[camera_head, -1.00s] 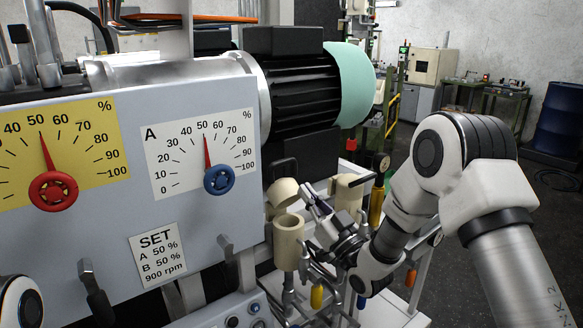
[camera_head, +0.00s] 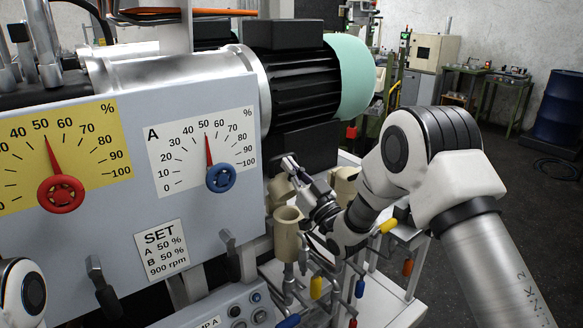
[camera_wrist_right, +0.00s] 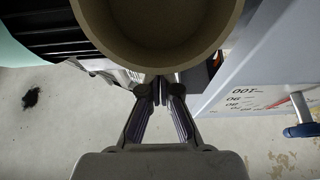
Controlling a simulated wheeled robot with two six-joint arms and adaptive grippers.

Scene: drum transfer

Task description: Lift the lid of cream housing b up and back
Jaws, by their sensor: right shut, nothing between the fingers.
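The cream housing (camera_head: 287,238) stands in front of the machine panel in the head view, its round top open and hollow. Its cream lid (camera_head: 275,192) is tipped up behind the rim, partly hidden by my right gripper. My right gripper (camera_head: 289,164) is shut and empty, its fingertips just above and beside the lid. In the right wrist view the shut fingers (camera_wrist_right: 158,92) lie just below a large hollow cream round part (camera_wrist_right: 158,28). I cannot tell whether that part is lid or cup, or whether the fingers touch it. My left gripper is out of view.
A second cream housing (camera_head: 345,183) stands behind my right gripper. The gauge panel (camera_head: 130,235) is close on the left, with the black motor (camera_head: 303,90) above. Coloured handles, one yellow (camera_head: 317,288), hang around the housing's base. Open floor lies to the right.

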